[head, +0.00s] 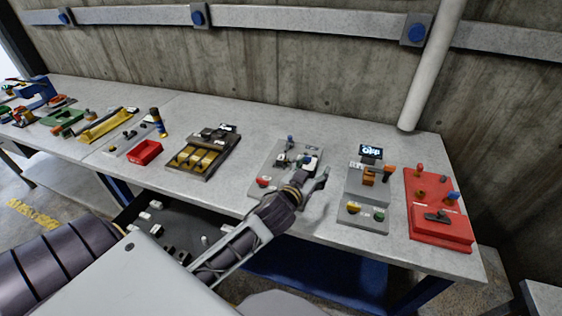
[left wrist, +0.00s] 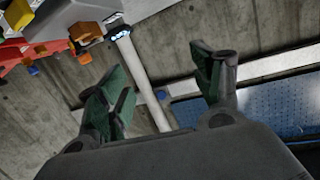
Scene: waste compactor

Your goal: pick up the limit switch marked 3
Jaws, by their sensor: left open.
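I cannot read a mark 3 on any part, so I cannot tell which one is the limit switch marked 3. Small dark and white parts sit on a grey board (head: 258,185) in the middle of the bench. Other small parts lie in a dark open drawer (head: 190,217) below the bench's front edge. My left gripper (head: 318,187) is over the right side of the grey board and hides part of it. In the left wrist view it is open and empty (left wrist: 165,88), with both green-padded fingers apart. My right gripper is not in view.
Right of my gripper stand a grey unit with an OFF display (head: 370,152) and a red panel (head: 438,235). Left of the board are a tray of yellow parts (head: 203,152) and a red bin (head: 145,152). A white pipe (head: 431,70) meets the bench's back.

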